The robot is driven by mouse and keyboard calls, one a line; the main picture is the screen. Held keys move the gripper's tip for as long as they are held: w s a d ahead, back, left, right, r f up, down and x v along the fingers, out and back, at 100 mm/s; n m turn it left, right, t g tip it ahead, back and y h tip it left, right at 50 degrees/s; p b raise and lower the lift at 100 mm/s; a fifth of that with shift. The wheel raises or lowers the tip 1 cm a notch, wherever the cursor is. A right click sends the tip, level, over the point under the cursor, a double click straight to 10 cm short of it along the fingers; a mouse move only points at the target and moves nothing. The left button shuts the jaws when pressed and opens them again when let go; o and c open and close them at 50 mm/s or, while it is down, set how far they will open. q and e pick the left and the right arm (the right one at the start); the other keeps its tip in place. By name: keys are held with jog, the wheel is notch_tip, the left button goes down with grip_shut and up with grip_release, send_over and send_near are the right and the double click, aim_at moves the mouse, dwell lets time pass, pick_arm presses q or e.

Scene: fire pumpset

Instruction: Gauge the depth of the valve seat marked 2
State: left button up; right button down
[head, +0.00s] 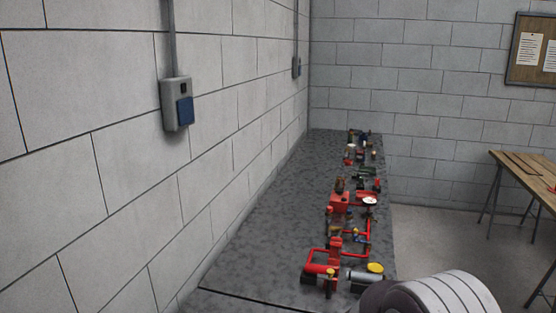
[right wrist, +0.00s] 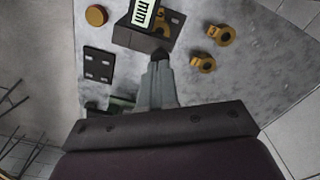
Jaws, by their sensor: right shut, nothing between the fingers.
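In the right wrist view my right gripper (right wrist: 160,56) is shut and empty. Its fingertips are close to a dark block (right wrist: 140,40), and I cannot tell whether they touch it. A gauge with a pale display (right wrist: 143,12) reading "mm" stands at this block, cut off by the top edge. Two brass ring-shaped parts, one upper (right wrist: 222,35) and one lower (right wrist: 204,64), lie on the grey surface to the right. No number mark is legible, so I cannot tell which thing is the valve seat marked 2. My left gripper is not in view.
In the head view a long grey bench (head: 250,235) runs along the block wall, with red pump assemblies (head: 335,255) along its right side. Its left side is clear. The right wrist view shows an orange disc (right wrist: 96,15) and a dark plate with holes (right wrist: 98,64).

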dwell(0.5)
jog(key=shift+f+b, duration=0.7)
jog(key=shift+f, duration=0.3)
jog(key=shift+s, duration=0.2)
jog(key=shift+f, duration=0.1)
jog(key=shift+s+f, duration=0.2)
jog(key=shift+r, duration=0.15)
jog(key=r+p, duration=0.6)
jog(key=shift+w+r, duration=0.3)
jog(key=shift+w+r+p, duration=0.1)
jog(key=shift+r+p, duration=0.3)
jog(key=shift+f, duration=0.1)
